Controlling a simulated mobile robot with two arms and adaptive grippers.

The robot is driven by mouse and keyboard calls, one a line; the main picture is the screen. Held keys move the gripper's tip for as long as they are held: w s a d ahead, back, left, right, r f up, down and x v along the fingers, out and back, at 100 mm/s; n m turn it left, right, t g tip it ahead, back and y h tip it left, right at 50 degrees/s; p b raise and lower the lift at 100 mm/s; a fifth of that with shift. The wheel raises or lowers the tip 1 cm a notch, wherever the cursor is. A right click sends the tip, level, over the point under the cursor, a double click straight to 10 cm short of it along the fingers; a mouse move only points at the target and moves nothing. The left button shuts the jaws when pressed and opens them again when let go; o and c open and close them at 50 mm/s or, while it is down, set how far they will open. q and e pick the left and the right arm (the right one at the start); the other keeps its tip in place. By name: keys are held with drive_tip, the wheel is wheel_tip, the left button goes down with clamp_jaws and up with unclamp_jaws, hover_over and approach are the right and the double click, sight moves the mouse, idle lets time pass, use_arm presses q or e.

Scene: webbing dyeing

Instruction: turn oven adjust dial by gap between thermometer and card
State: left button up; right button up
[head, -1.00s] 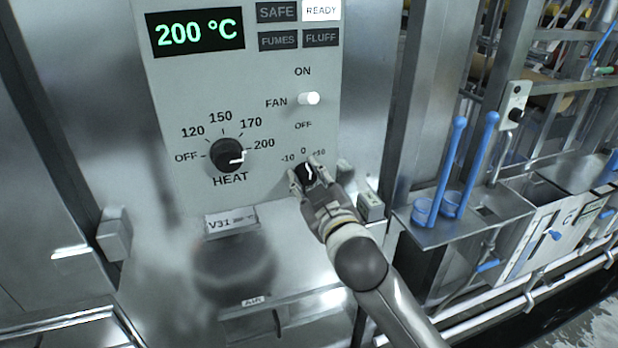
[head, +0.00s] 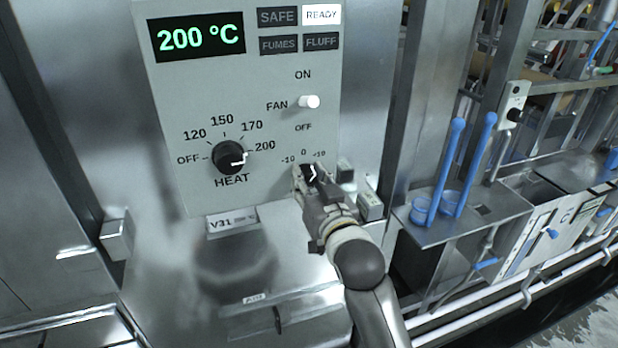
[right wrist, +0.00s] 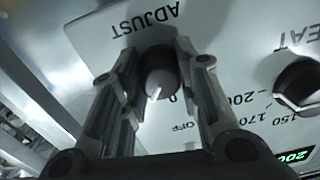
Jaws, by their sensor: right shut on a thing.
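The black adjust dial (head: 311,174) sits low on the grey oven panel, under the marks -10, 0 and +10. My right gripper (head: 313,179) is shut on it, one finger on each side. In the right wrist view the adjust dial (right wrist: 160,75) shows between the fingers, its white pointer slightly to the +10 side of 0. The display (head: 200,38) reads 200 °C in green. A small card (head: 232,220) marked V31 is below the panel; its smaller print is unreadable. My left gripper is not in view.
The heat dial (head: 228,157) is left of the adjust dial, its pointer towards 200. The fan switch (head: 308,102) is above, near ON. The READY lamp (head: 321,15) is lit. A metal shelf (head: 470,228) with blue-handled dippers (head: 448,170) stands to the right.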

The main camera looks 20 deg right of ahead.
drive_tip(key=shift+r, duration=0.15)
drive_tip(key=o, duration=1)
drive_tip(key=shift+s, duration=0.25)
drive_tip(key=s, duration=0.7)
drive_tip(key=shift+d, duration=0.1)
